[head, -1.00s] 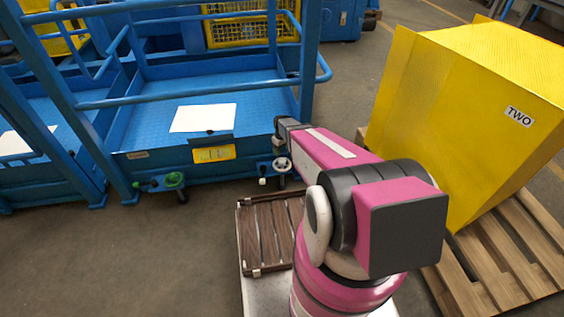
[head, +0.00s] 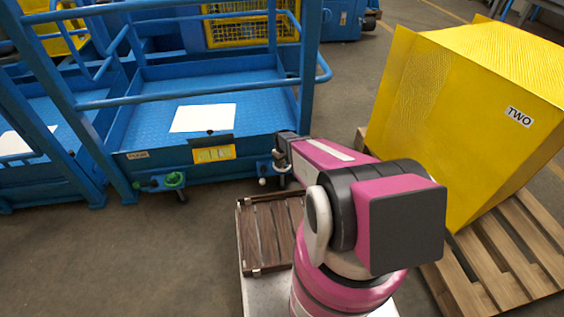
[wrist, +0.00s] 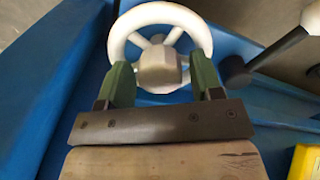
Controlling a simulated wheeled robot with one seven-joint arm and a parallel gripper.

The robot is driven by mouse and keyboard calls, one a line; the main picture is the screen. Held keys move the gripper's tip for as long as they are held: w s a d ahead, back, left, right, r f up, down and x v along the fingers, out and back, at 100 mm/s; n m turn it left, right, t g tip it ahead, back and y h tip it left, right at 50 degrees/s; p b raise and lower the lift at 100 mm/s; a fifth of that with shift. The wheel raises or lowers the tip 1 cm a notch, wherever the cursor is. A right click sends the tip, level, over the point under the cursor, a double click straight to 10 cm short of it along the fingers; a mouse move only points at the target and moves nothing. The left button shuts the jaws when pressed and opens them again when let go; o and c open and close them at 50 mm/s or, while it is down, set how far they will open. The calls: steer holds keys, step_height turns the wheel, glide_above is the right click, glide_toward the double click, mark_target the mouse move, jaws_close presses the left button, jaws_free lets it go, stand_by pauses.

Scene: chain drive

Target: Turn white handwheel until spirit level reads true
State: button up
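The white handwheel (wrist: 200,35) fills the top middle of the wrist view, with its rim, spokes and pale faceted hub showing. My gripper (wrist: 162,66) has its two green fingers apart, one on each side of the hub. The left finger is close to the hub and a small gap shows at the right; I cannot tell whether either touches. In the head view, my gripper (head: 281,158) is at the right front corner of the blue platform (head: 150,110) and hides the handwheel. I cannot make out a spirit level in either view.
A green handwheel (head: 175,179) is on the platform's left front. A yellow box marked TWO (head: 470,110) leans on a wooden pallet (head: 500,255) at right.

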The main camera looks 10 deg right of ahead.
steer(key=c, duration=0.6)
steer(key=shift+m, duration=0.3)
steer(key=m, duration=1.1)
stand_by(0.4)
steer(key=o, duration=0.9)
